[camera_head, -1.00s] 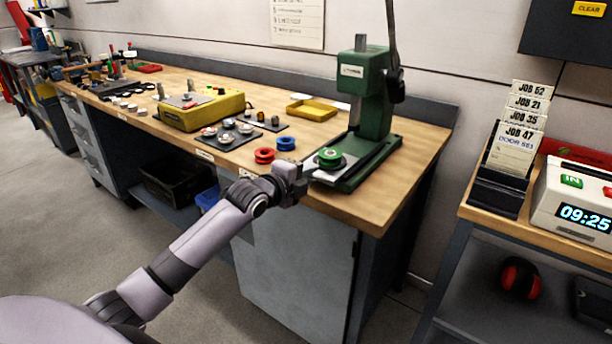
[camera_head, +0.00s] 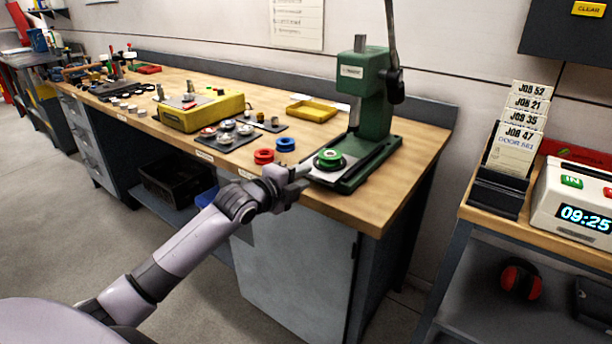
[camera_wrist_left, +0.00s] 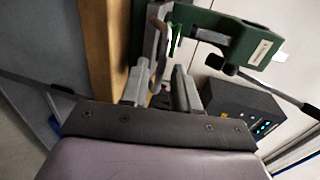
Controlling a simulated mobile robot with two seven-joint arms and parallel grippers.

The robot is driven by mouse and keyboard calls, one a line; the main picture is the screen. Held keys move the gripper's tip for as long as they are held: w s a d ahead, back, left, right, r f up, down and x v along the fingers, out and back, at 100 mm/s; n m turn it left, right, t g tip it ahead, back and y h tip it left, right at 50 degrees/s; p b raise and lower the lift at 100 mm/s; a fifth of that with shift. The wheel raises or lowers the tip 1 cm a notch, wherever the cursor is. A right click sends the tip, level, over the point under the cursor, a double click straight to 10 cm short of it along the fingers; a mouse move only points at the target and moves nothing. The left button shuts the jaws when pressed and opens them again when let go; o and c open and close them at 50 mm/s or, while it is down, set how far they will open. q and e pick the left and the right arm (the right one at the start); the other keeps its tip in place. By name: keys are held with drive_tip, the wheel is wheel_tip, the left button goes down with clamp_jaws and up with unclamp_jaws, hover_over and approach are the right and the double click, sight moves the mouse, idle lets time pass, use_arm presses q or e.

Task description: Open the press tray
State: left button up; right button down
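The press tray (camera_head: 322,175) is a pale grey plate on the base of the green press (camera_head: 372,105), at the bench's front edge. A green ring-shaped part (camera_head: 329,159) sits on it. My left gripper (camera_head: 298,179) is at the tray's front end, just off the bench edge. In the left wrist view its two grey fingers (camera_wrist_left: 160,82) stand apart. A thin curved grey handle (camera_wrist_left: 160,50) shows between and beyond the fingers; I cannot tell whether they touch it. My right gripper is in neither view now.
The press lever (camera_head: 391,35) rises above. A side stand with job cards (camera_head: 514,150) is at the right.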

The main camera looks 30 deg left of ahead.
use_arm(q)
drive_tip(key=shift+v, duration=2.2)
drive_tip(key=s+d+f+n+g+h, duration=0.1)
drive_tip(key=s+d+f+n, duration=0.25)
drive_tip(key=f, duration=0.35)
drive_tip(key=s+d+f+n+g, duration=0.1)
drive_tip(key=s+d+f+n, duration=0.2)
drive_tip(key=s+f, duration=0.35)
drive_tip(key=s+d+f+n+g, duration=0.1)
drive_tip(key=s+d+f+n, duration=0.3)
drive_tip(key=s, duration=0.4)
drive_tip(key=s+d+f+n+g, duration=0.2)
drive_tip(key=s+d+f+n, duration=0.3)
drive_tip(key=s+f, duration=0.3)
drive_tip(key=shift+s+f+n, duration=0.2)
drive_tip(key=shift+f+n, duration=0.3)
drive_tip(key=shift+n, duration=0.05)
